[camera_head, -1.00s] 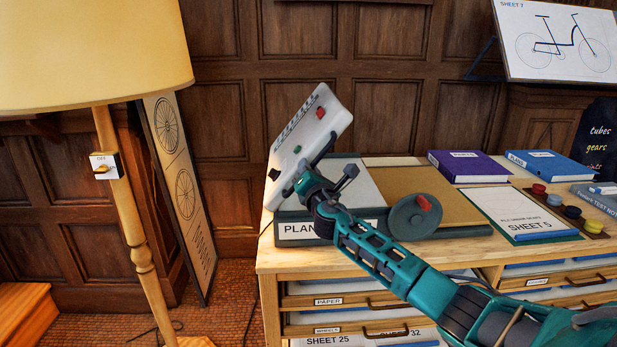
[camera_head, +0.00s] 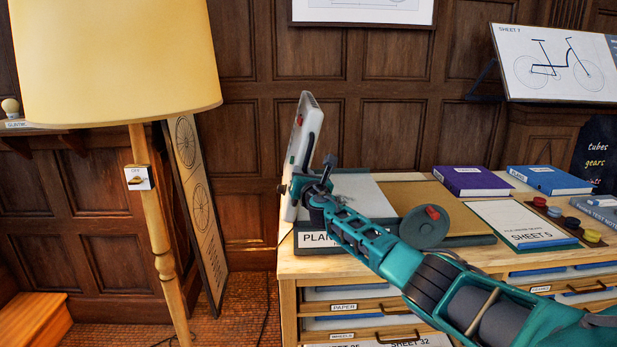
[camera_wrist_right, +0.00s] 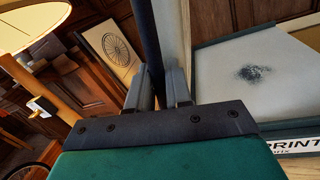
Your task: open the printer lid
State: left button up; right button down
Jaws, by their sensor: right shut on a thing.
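The printer lid (camera_head: 303,135) is a pale panel with small red and green parts. It stands nearly upright at the left end of the plan printer (camera_head: 318,241), whose grey bed (camera_head: 361,197) is uncovered. My right gripper (camera_head: 296,187) is at the lid's lower part and shut on it. In the right wrist view, the gripper fingers (camera_wrist_right: 160,90) close around a dark bar (camera_wrist_right: 148,40) at the lid's edge. The printer bed (camera_wrist_right: 265,75) with a dark smudge shows at the right there. Where the fingertips touch is partly hidden. My left gripper is not in view.
The floor lamp (camera_head: 155,225) with its wide shade stands left of the cabinet. A framed wheel drawing (camera_head: 200,215) leans on the wall behind it. Purple (camera_head: 468,181) and blue (camera_head: 548,180) boxes and a SHEET 5 board (camera_head: 520,224) lie on the cabinet's right.

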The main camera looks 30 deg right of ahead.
jog(key=shift+w+a+r+n, duration=0.15)
jog(key=shift+w+a+n, duration=0.25)
jog(key=shift+a, duration=0.15)
jog(key=shift+w+a+n+p, duration=0.15)
jog(key=shift+a+n+p, duration=0.15)
jog(key=shift+a+p, duration=0.1)
jog(key=c, duration=1.2)
grip_release()
